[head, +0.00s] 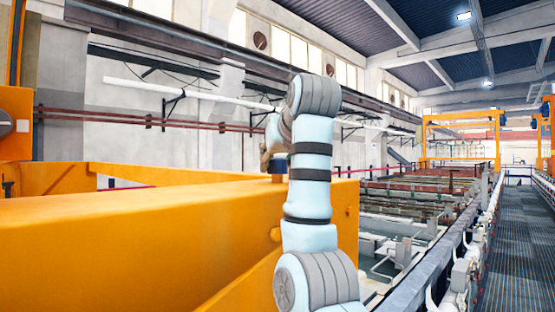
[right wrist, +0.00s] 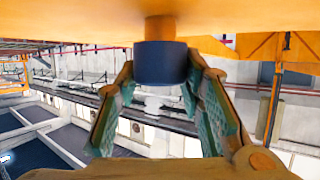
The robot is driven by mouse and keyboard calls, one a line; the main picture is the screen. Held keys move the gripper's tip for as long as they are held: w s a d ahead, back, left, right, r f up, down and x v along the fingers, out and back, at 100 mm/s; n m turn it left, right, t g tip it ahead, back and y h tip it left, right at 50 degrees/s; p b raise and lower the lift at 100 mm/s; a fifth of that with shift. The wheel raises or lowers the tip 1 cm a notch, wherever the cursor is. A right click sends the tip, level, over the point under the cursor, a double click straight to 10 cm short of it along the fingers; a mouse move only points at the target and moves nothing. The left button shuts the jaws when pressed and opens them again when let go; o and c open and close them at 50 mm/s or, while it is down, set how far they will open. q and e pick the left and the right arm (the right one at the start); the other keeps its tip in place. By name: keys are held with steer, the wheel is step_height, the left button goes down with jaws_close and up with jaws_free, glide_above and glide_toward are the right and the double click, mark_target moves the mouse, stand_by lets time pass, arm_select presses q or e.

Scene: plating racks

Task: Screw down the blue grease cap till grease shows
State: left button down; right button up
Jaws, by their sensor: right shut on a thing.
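The blue grease cap (right wrist: 160,62) is a dark blue cylinder on a short orange-brown stem (right wrist: 160,29). The stem joins it to the orange beam. In the head view a small part of the cap (head: 278,167) shows on top of the beam, beside my right arm. My right gripper (right wrist: 161,76) has its two green-padded fingers on either side of the cap and is shut on it. In the head view the gripper (head: 271,150) is mostly hidden behind my own arm. My left gripper is out of view.
The large orange beam (head: 150,245) fills the lower left. An orange rail (head: 210,176) runs behind it. To the right are rows of tanks (head: 410,205) and a grated walkway (head: 515,235). Orange gantries (head: 460,118) stand far back. The air above the beam's left part is clear.

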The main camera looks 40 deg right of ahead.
steer(key=m+g+h, duration=0.3)
steer(key=m+h, duration=0.1)
steer(key=shift+a+m, duration=0.1)
steer(key=shift+m, duration=0.2)
steer(key=shift+m+g+h, duration=1.1)
steer(key=shift+m+g, duration=0.5)
steer(key=shift+g, duration=0.2)
steer(key=shift+g, duration=0.3)
steer(key=o, duration=1.1)
steer(key=shift+w, duration=0.1)
steer(key=shift+o, duration=0.4)
steer(key=shift+d+f, duration=0.1)
steer(key=shift+d, duration=0.2)
